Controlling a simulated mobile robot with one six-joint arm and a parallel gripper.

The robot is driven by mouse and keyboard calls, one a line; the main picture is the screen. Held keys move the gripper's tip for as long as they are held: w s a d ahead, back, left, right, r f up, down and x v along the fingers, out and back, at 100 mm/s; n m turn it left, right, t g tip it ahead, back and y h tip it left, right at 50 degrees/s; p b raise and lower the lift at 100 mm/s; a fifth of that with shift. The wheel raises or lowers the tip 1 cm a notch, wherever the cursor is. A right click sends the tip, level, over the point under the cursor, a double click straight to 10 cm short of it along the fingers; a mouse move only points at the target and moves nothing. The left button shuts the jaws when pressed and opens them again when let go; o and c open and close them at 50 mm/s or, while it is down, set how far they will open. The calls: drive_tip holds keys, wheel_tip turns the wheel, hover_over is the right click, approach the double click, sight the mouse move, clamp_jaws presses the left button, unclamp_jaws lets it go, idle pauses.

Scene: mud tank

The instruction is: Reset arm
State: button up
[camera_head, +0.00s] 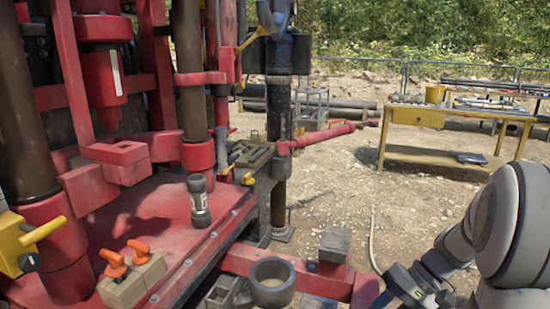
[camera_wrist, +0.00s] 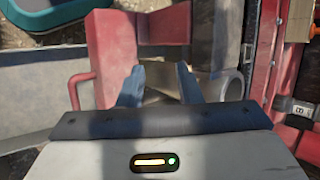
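My gripper (camera_wrist: 159,76) shows in the wrist view with its two fingers apart. Nothing is held between them. Below the fingers are a red frame (camera_wrist: 108,45) and pale metal parts. In the head view my arm (camera_head: 500,225) is folded at the lower right. The dark end of the arm (camera_head: 410,288) is low, right of the red beam, and its fingertips cannot be made out there.
A red drilling rig (camera_head: 150,215) fills the left, with a dark cylinder (camera_head: 199,202) standing on its deck. A grey ring (camera_head: 272,283) sits at the front. A yellow table (camera_head: 440,158) stands at the back right. Open dirt ground lies between.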

drive_tip(key=s+a+r+t+h+p, duration=0.1)
drive_tip(key=s+a+r+h+p, duration=0.1)
drive_tip(key=r, duration=0.5)
drive_tip(key=s+a+r+n+t+h+p, duration=0.1)
drive_tip(key=s+a+r+h+p, duration=0.2)
drive_tip(key=r+p, duration=0.3)
drive_tip(key=s+a+r+n+t+h+p, duration=0.1)
drive_tip(key=s+a+r+h+p, duration=0.1)
drive_tip(key=r+p, duration=0.4)
drive_tip(key=shift+s+a+r+t+h, duration=0.45)
drive_tip(key=shift+s+r, duration=0.4)
drive_tip(key=shift+s, duration=0.3)
drive_tip(key=shift+d, duration=0.15)
